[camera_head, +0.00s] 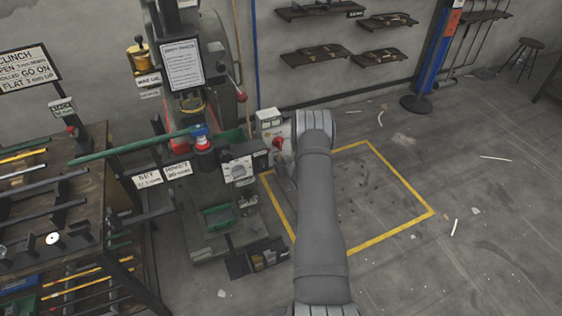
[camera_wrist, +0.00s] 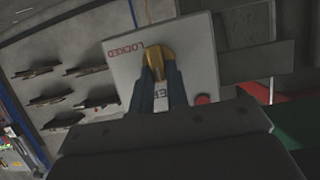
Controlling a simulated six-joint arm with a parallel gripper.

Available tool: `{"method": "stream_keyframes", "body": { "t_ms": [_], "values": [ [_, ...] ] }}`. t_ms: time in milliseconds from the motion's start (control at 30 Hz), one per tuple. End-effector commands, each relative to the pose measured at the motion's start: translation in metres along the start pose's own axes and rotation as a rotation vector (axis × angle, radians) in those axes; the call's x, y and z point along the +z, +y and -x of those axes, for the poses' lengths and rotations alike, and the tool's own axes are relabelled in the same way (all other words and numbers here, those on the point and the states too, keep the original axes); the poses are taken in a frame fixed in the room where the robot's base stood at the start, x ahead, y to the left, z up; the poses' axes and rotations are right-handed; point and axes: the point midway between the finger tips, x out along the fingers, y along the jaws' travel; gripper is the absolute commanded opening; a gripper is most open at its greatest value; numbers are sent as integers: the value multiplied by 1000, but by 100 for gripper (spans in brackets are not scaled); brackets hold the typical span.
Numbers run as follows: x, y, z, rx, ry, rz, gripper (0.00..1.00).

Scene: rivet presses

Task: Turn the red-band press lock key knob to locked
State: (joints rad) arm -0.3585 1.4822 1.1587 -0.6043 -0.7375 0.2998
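In the wrist view, a pale panel (camera_wrist: 120,68) shows upside down, with the word LOCKED (camera_wrist: 127,50) on it. A second label (camera_wrist: 160,92) is partly hidden between my fingers. The brass key knob (camera_wrist: 157,57) stands out from the panel. My gripper (camera_wrist: 160,72) has one dark finger on each side of the knob, and the fingertips appear closed against it. The knob's pointing direction is hard to read. In the head view the green press (camera_head: 222,75) stands left of my arm, which hides my gripper and the knob.
A red button (camera_wrist: 203,99) sits on the panel beside my fingers. In the head view, a dial box (camera_head: 238,170) and a red knob (camera_head: 277,143) are left of my arm. A tool rack table (camera_head: 75,195) stands at far left.

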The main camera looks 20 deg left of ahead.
Motion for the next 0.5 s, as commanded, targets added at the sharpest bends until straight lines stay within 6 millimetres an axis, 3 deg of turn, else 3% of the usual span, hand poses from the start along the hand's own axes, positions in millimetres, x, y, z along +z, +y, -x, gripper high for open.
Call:
{"method": "stream_keyframes", "body": {
  "t_ms": [500],
  "values": [
    [0, 3, 0, -48, 2, -115, 0]
  ]
}}
